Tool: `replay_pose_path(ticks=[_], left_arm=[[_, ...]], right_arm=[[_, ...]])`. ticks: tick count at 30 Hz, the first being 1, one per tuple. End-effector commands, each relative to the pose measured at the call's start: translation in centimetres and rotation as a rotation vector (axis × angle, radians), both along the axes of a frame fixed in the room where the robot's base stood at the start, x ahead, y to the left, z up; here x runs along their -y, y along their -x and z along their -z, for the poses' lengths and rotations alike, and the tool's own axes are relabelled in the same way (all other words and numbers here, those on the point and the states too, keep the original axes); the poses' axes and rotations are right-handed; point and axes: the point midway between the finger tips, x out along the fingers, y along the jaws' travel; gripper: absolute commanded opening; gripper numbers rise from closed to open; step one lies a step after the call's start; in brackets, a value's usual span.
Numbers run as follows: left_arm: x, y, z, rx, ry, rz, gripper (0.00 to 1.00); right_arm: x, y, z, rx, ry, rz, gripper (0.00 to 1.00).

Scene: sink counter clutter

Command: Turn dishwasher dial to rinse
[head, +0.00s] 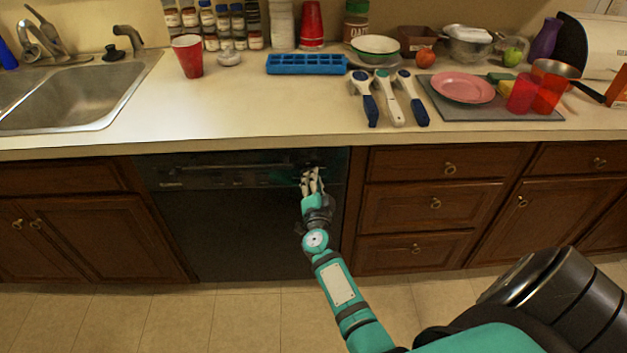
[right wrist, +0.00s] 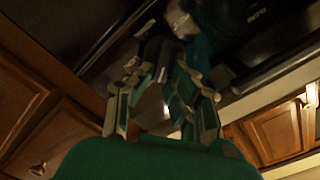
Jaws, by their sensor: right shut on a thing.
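The black dishwasher (head: 237,230) is built in under the counter between wooden cabinets. Its control panel (head: 215,172) runs along the top. My right gripper (head: 309,176) is at the right end of this panel, with its fingers against it, shut on what appears to be the dial. The fingers hide most of the dial, so its setting cannot be read. In the right wrist view, the gripper's fingers (right wrist: 165,85) close together in front of the dark panel, on a dark, blurred piece. My left gripper is not in view.
Wooden drawers (head: 430,207) with knobs stand just right of the dishwasher. The counter edge (head: 250,148) overhangs the panel. Blue-handled tools (head: 365,98), a blue ice tray (head: 306,64) and a red cup (head: 187,56) lie or stand above. The floor in front is clear.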

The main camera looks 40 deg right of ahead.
Motion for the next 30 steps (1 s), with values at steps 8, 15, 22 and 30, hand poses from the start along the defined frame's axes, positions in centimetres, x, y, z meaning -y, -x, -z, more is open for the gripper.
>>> replay_pose_path(ticks=[8,15,22,30], left_arm=[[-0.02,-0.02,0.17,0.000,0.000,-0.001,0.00],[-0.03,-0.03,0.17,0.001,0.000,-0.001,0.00],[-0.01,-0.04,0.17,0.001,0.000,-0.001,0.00],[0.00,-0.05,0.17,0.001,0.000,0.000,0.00]], right_arm=[[0.08,0.08,0.21,0.036,-0.062,0.001,0.00],[0.09,0.09,0.22,0.042,-0.072,0.001,0.00],[0.08,0.09,0.22,0.042,-0.072,0.001,0.00],[0.08,0.08,0.18,0.042,-0.070,0.001,0.38]])
